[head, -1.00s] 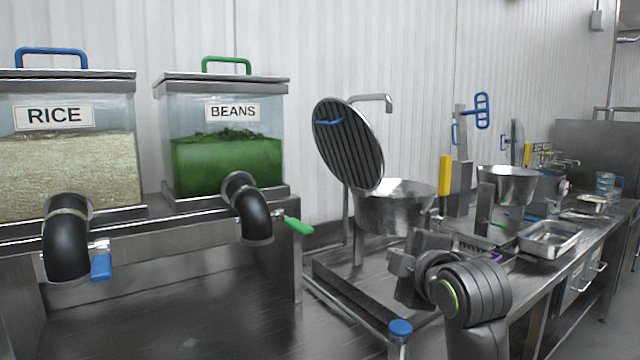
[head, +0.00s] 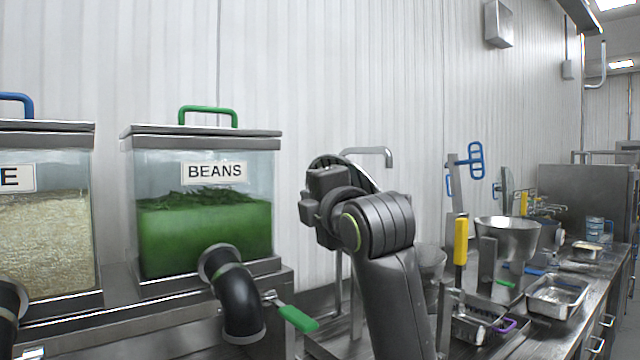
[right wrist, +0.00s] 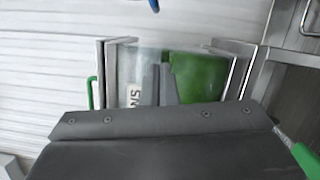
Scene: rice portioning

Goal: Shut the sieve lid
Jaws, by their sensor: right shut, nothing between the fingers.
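The sieve lid (head: 328,161) stands raised in the head view, a dark ribbed disc with a bright rim. My right arm hides most of it. The metal sieve bowl (head: 431,262) shows only in part, beyond my right forearm. My right gripper (head: 322,190) is raised in front of the lid in the head view; its fingertips are hidden there. In the right wrist view its fingers (right wrist: 160,85) are together and empty, with the beans bin behind. I cannot tell whether the gripper touches the lid. My left gripper is not in view.
The beans bin (head: 205,225), with a black spout (head: 238,305) and green lever (head: 298,318), stands left of my right arm. A rice bin (head: 45,230) is at far left. A metal funnel (head: 508,237) and a tray (head: 558,296) stand to the right.

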